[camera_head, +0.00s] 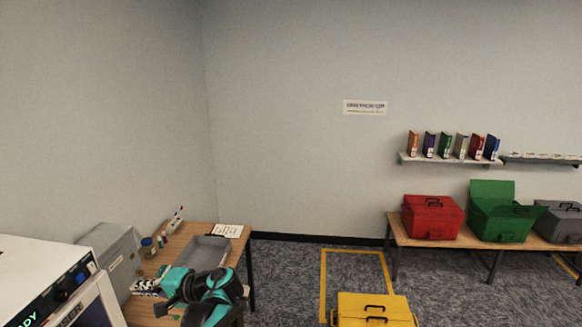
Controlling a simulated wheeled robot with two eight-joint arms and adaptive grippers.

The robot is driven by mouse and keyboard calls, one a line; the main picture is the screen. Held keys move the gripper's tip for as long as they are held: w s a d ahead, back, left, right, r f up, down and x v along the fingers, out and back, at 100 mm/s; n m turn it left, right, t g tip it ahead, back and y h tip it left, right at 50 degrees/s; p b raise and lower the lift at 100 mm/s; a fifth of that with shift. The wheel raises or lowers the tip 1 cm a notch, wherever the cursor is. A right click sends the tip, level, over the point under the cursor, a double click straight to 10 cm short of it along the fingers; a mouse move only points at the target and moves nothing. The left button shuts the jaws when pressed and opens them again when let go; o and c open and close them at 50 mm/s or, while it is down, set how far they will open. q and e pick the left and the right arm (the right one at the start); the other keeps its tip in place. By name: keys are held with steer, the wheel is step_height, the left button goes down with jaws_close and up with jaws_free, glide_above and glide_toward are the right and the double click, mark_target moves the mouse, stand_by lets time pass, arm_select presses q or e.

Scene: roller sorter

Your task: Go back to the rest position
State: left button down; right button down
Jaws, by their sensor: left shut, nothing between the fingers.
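My left gripper (165,306) is low in the head view, over the near part of the wooden table (203,237) at the left. It is shut with nothing in it. My teal and black arm covers part of the table and the near end of a grey tray (208,248). My right gripper is out of view.
A white machine (40,275) and a grey cabinet (116,255) stand at the left. A yellow case (372,308) sits near the floor's yellow outline. A bench (405,238) at the right holds a red box (432,217), an open green box (497,222) and a grey box (560,224).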

arm_select(q)
steer(key=s+d+f+n+t+h+b, duration=0.1)
steer(key=s+d+f+t+h+b, duration=0.3)
steer(key=s+d+f+h, duration=1)
steer(key=s+d+f+b, duration=0.2)
steer(key=s+d+f, duration=0.1)
steer(key=s+d, duration=0.2)
steer(key=shift+d+n+h, duration=0.3)
steer(key=shift+d+n, duration=0.1)
steer(key=shift+d, duration=0.65)
steer(key=shift+s+a, duration=0.1)
